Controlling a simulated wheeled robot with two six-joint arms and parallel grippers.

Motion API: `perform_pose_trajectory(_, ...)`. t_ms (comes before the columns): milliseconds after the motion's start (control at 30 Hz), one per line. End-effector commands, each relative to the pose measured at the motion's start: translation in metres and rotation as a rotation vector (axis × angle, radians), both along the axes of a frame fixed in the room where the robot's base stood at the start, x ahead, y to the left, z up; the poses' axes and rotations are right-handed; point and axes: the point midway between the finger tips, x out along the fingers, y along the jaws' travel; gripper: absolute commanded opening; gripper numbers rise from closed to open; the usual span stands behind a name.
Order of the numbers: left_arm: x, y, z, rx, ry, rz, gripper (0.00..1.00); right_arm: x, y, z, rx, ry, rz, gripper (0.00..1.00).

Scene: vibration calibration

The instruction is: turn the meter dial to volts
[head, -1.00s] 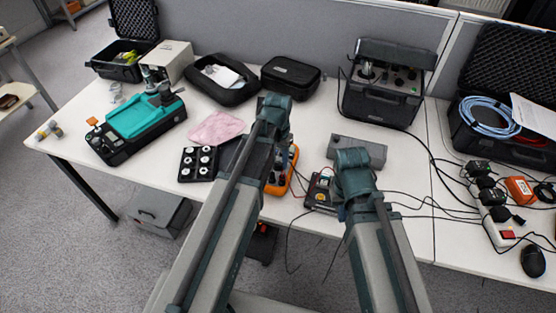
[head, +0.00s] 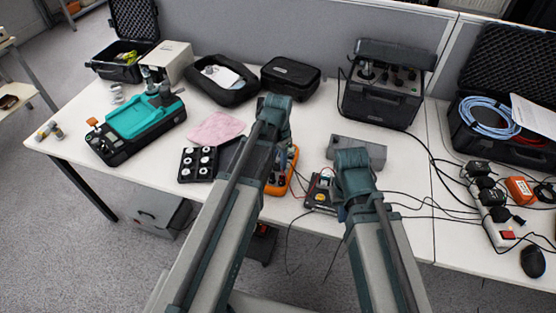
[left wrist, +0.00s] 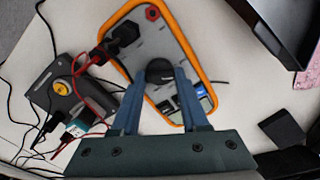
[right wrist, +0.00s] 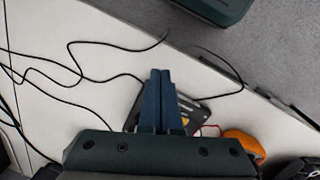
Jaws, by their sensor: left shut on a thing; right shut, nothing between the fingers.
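The meter (left wrist: 182,55) has an orange rim and a grey face, and lies on the table. Its dark round dial (left wrist: 160,72) shows between the fingers of my left gripper (left wrist: 160,80), which is shut on it. In the head view the meter (head: 279,180) is mostly hidden behind my left arm. The dial's marks are too small to read. My right gripper (right wrist: 160,78) is shut and empty, with its fingers together above the dark device beside the meter. The meter's orange end (right wrist: 243,145) shows at the lower right of the right wrist view.
A dark device (left wrist: 67,95) with a yellow button stands beside the meter, with red and black leads between them. A tray of round weights (head: 197,164) and a pink cloth (head: 216,129) lie to the left. Loose black cables cross the table to the right.

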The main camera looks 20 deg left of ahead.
Motion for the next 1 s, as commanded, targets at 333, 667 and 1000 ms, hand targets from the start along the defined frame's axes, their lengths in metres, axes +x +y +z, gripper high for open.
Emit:
perform_pose_trajectory(333,-0.0005,-0.0004,-0.0001,0.000,0.000,-0.236,0.00,0.0000,0.0000,-0.0001,0.000,0.000,0.000,0.00)
perform_pose_trajectory(667,-0.0007,-0.0005,-0.0001,0.000,0.000,-0.345,0.00,0.0000,0.0000,-0.0001,0.000,0.000,0.000,0.00)
perform_pose_trajectory(1000,-0.0007,-0.0005,-0.0001,0.000,0.000,-0.362,0.00,0.0000,0.0000,-0.0001,0.000,0.000,0.000,0.00)
